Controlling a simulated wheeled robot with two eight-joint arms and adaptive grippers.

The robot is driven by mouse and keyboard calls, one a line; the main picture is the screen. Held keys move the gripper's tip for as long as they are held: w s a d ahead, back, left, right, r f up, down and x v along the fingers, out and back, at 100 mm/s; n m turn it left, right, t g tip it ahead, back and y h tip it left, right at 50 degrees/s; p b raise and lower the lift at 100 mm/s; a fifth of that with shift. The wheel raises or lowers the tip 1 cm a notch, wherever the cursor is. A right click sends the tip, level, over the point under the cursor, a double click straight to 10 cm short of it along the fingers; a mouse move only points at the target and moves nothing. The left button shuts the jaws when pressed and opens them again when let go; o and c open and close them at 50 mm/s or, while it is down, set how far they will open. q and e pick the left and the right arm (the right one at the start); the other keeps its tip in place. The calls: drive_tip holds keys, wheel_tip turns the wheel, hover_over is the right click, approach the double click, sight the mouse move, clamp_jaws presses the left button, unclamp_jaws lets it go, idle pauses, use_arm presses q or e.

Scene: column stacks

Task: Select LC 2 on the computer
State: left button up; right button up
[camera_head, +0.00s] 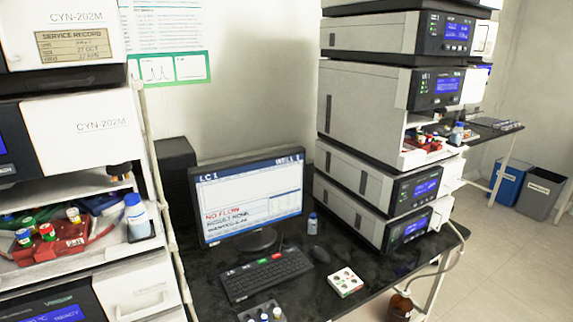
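The computer's monitor (250,200) stands on the black bench in the middle of the view. Its screen is lit and shows "LC 1" at the top left, with a red "NO FLOW" line and further text below it. A black keyboard (266,273) lies in front of the monitor. A dark mouse (319,254) lies to the right of the keyboard. No "LC 2" wording can be read on the screen. Neither of my grippers shows in the head view.
Stacked instruments with blue displays (385,190) stand right of the monitor. Another instrument stack (85,130) fills the left side. A white card with coloured dots (345,282) and a vial rack (262,312) lie near the bench front. Blue and grey bins (541,191) stand at the far right.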

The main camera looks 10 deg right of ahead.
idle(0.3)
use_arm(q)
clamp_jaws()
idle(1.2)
